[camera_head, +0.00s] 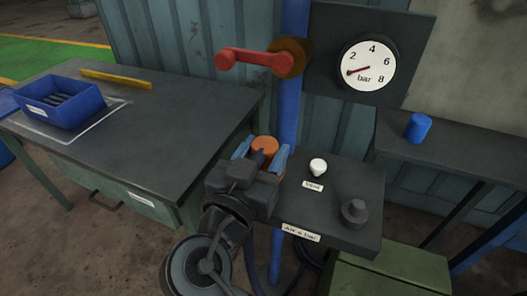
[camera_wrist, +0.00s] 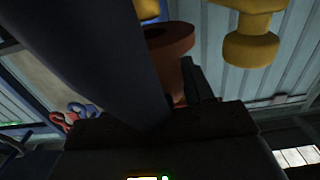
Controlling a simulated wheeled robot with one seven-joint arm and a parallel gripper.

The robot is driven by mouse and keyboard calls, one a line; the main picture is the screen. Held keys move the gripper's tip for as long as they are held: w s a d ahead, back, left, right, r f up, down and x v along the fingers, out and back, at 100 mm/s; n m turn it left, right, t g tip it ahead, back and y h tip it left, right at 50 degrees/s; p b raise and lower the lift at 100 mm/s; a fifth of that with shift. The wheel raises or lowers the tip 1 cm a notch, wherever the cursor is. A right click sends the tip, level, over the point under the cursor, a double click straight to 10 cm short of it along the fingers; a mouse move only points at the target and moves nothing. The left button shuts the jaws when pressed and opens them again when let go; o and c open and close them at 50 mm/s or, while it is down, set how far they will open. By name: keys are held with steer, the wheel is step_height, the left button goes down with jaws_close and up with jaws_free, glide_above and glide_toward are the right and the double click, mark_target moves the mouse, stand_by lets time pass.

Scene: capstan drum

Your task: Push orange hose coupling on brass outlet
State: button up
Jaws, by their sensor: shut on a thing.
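My gripper (camera_head: 262,155) is shut on the orange hose coupling (camera_head: 265,143), whose round top shows between the blue fingers in the head view. In the wrist view the coupling (camera_wrist: 178,42) is a dull orange flanged piece, partly hidden by a large dark finger. A brass-yellow fitting (camera_wrist: 252,48) hangs to the right of the coupling, with a visible gap between them. A second brass-yellow part (camera_wrist: 148,9) shows at the top edge. I cannot tell which is the outlet. In the head view, a brown-brass valve body (camera_head: 290,57) sits on the blue pipe above my gripper.
A red lever (camera_head: 254,60) juts left from the valve. A pressure gauge (camera_head: 367,62) is on the dark panel. A small shelf (camera_head: 345,190) holds a white knob (camera_head: 318,167) and a dark knob (camera_head: 354,211). The left bench (camera_head: 130,135) carries a blue bin (camera_head: 62,114).

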steer(key=shift+f+b, duration=1.35)
steer(key=shift+b, duration=0.2)
steer(key=shift+f+b, duration=0.5)
steer(key=shift+b, duration=0.2)
steer(key=o, duration=1.3)
steer(key=shift+s, duration=0.1)
steer(key=b+v, duration=0.1)
steer(key=v, duration=0.6)
steer(key=shift+s+a+r, duration=0.1)
steer(key=shift+s, duration=0.2)
